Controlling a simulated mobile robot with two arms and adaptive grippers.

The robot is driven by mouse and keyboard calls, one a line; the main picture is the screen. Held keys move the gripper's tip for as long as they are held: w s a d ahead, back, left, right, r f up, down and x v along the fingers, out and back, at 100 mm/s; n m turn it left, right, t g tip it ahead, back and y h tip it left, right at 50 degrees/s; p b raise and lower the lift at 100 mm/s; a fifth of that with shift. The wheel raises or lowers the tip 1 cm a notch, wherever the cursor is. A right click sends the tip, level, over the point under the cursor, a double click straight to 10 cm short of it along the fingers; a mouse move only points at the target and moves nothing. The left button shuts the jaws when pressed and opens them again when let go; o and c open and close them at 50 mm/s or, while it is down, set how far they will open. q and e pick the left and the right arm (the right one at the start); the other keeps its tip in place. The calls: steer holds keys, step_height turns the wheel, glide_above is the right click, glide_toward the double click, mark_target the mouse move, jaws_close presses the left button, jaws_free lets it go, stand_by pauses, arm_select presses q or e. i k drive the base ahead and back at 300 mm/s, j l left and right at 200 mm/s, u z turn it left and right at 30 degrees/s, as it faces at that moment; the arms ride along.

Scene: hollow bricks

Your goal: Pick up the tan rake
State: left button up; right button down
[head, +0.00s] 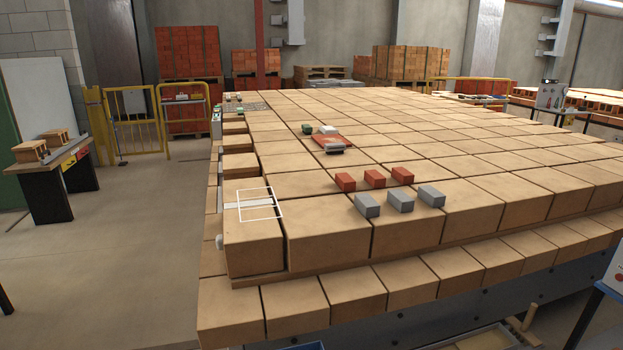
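A tan wooden piece (528,318) with an upright, handle-like part shows at the bottom right, low beside the brick platform. It may be the tan rake, but it is partly cut off by the picture's lower edge and I cannot tell for sure. No other rake shape stands out. Neither of my grippers is in view.
A large platform of tan bricks (440,160) fills the middle. On it lie red blocks (374,178), grey blocks (400,201) and a red tray (333,143). A white outlined square (253,204) marks its near left corner. A dark table (57,181) stands left; floor between is clear.

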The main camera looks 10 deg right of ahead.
mark_target(522, 332)
steer(key=z, duration=1.85)
